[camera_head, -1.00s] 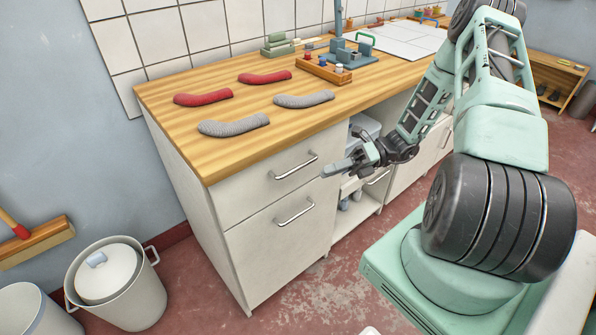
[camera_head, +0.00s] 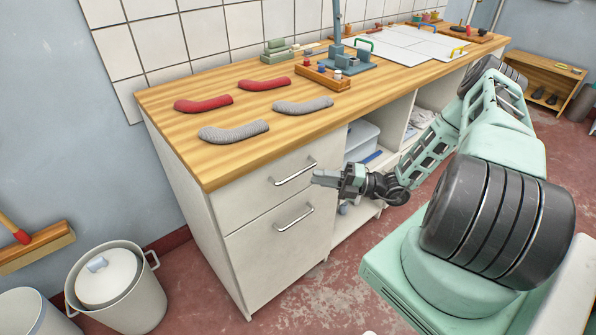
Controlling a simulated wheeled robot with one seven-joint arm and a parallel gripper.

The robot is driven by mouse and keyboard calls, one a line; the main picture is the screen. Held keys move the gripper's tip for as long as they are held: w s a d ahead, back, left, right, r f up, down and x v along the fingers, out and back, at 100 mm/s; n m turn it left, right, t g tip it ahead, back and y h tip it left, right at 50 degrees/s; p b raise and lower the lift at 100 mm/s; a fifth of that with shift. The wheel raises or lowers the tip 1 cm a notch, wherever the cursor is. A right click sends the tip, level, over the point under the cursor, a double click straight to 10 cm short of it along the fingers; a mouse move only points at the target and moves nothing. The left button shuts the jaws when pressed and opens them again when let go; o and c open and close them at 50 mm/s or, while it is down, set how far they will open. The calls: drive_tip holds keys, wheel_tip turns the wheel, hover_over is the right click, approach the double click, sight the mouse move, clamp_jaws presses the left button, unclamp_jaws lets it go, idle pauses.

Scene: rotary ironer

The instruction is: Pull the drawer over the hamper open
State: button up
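The upper drawer (camera_head: 250,192) of the white cabinet is shut, flush with the front. Its metal bar handle (camera_head: 294,174) runs across the right part of its face. Below it is a taller white front (camera_head: 275,255) with its own bar handle (camera_head: 294,218), also shut; no hamper shows inside. My gripper (camera_head: 320,178) is just right of the upper handle's right end, pointing left at about its height. It appears apart from the handle, though the depth gap is hard to judge. I cannot tell from this side whether its fingers are open.
The wooden worktop (camera_head: 230,160) overhangs the drawer and carries red and grey curved pieces. Open shelves (camera_head: 347,231) lie right of the cabinet, behind my arm. A lidded bin (camera_head: 130,295) stands at the left. The floor before the cabinet is clear.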

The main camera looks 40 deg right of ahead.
sight(298, 173)
drive_tip(key=p+x, duration=0.1)
drive_tip(key=x, duration=0.6)
drive_tip(key=shift+s, duration=0.15)
clamp_jaws()
